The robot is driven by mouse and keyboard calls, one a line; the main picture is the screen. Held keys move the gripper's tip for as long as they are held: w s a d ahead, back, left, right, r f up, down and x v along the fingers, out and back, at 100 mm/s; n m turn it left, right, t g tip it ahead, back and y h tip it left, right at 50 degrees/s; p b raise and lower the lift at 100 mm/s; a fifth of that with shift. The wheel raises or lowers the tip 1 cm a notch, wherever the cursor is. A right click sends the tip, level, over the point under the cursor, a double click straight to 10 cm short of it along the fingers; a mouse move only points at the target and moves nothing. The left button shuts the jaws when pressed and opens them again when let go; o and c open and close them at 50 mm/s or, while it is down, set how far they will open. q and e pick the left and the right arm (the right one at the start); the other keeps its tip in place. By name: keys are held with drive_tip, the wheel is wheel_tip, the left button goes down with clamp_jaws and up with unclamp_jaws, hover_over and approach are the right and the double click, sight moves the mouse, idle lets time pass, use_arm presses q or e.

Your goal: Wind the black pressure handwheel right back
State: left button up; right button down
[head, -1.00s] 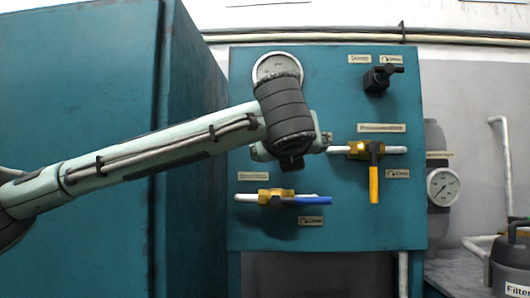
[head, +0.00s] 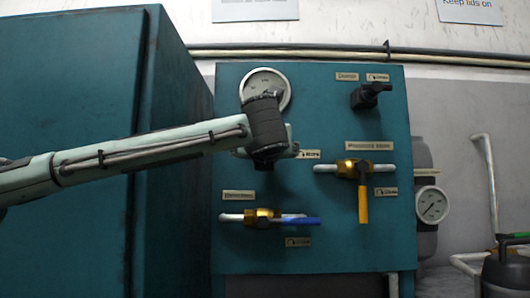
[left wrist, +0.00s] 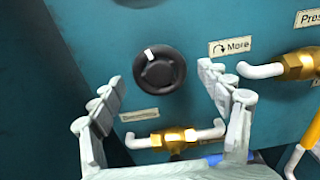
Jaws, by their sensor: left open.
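The black pressure handwheel (left wrist: 160,70) shows in the left wrist view as a round black knob with a white mark near its upper left edge. It sits on the teal panel, left of a label reading "More" (left wrist: 230,46). My left gripper (left wrist: 160,85) is open, its two pale fingers apart on either side below the handwheel, not closed on it. In the head view my left arm's wrist (head: 265,130) covers the handwheel and part of the panel. My right gripper is not in view.
On the teal panel (head: 330,240), a yellow-handled valve (head: 363,200) is at the right and a blue-handled valve (head: 290,221) lower down. A black knob (head: 370,95) is at upper right. A pressure gauge (head: 270,82) is above my wrist. A teal cabinet (head: 70,90) stands left.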

use_arm(q)
drive_tip(key=c, duration=1.2)
drive_tip(key=shift+o, duration=0.2)
